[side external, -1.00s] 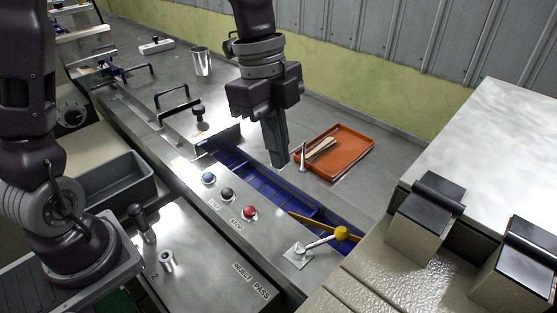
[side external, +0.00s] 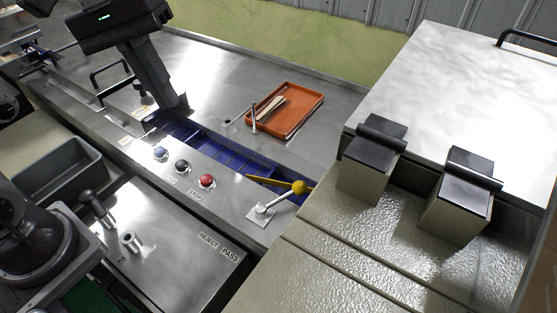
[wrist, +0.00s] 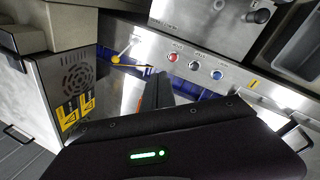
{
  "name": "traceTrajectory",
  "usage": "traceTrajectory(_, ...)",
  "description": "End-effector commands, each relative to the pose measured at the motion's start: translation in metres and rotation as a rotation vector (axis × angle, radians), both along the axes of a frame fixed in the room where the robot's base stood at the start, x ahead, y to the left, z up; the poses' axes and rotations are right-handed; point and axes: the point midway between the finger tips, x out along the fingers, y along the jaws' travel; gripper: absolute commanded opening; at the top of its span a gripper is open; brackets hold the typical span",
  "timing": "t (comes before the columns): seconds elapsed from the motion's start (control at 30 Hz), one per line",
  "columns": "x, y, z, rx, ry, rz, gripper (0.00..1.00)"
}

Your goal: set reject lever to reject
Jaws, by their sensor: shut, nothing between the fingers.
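The reject lever (side external: 280,197) has a metal rod and a yellow knob, on a square plate. It slants up to the right from the plate toward the blue channel. A yellow bar (side external: 268,182) lies across the channel beside the knob. The REJECT and PASS label (side external: 218,247) is on the panel in front of the plate. My gripper (side external: 180,108) is shut and empty, over the channel's left end, well left of the lever. In the wrist view the lever's yellow knob (wrist: 115,59) shows beyond and left of my fingers (wrist: 156,91).
Blue, black and red buttons (side external: 207,181) line the panel between my gripper and the lever. An orange tray (side external: 301,111) holding pale sticks lies behind the channel, with a thin metal post beside it. Beige housings with black-topped blocks (side external: 370,160) stand right of the lever.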

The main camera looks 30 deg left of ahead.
Motion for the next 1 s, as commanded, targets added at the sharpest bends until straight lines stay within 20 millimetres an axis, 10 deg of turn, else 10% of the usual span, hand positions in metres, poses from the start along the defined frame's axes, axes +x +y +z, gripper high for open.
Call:
traceTrajectory(0.2,0.103,-0.035,-0.049,-0.255,0.44,0.378,0.0)
traceTrajectory(0.33,0.132,-0.044,-0.073,-0.327,0.59,0.502,0.0)
traceTrajectory(1.0,0.111,-0.116,-0.158,-0.343,0.635,0.532,0.0)
